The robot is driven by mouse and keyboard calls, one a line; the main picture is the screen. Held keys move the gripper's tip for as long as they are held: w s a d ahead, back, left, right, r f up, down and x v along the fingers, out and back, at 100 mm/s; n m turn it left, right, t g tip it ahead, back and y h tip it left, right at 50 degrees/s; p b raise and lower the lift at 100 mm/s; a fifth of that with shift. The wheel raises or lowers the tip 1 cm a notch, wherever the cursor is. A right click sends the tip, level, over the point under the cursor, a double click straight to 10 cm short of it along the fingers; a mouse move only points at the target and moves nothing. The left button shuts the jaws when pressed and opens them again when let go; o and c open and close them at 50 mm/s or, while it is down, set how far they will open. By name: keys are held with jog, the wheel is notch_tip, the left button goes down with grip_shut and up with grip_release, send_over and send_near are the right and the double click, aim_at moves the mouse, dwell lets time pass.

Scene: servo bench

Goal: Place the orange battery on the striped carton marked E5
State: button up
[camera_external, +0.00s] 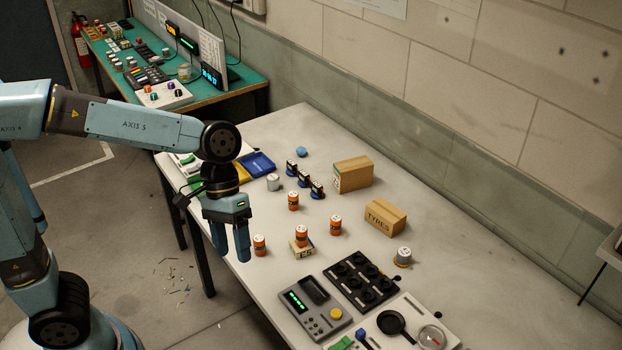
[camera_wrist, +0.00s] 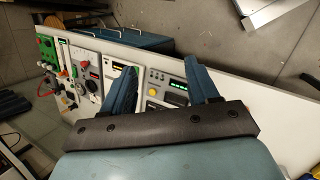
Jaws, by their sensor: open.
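Several orange batteries with pale tops stand upright on the white bench. One battery (camera_external: 302,233) appears to stand on a small pale carton (camera_external: 301,249), whose marking is too small to read surely. Another battery (camera_external: 260,246) stands to its left, one (camera_external: 336,225) to its right, and one (camera_external: 294,201) farther back. My gripper (camera_external: 232,254) points down at the bench's left edge, left of the nearest battery, open and empty. The wrist view shows its two fingers (camera_wrist: 161,67) apart, with no battery or carton visible between them.
A grey meter (camera_external: 315,308), a black tray (camera_external: 362,282) and a grey can (camera_external: 403,257) lie nearer the front. Small dark-and-white parts (camera_external: 304,179) stand at the back.

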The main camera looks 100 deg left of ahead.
jog(key=s+d+r+m+t+y, duration=0.2)
jog(key=s+d+m+t+y, duration=0.1)
jog(key=s+d+m, duration=0.9)
jog(key=s+d+y, duration=0.1)
jog(key=s+d, duration=0.1)
jog(key=s, duration=0.1)
jog(key=shift+s+r+y, duration=0.25)
jog(key=shift+s+y, duration=0.15)
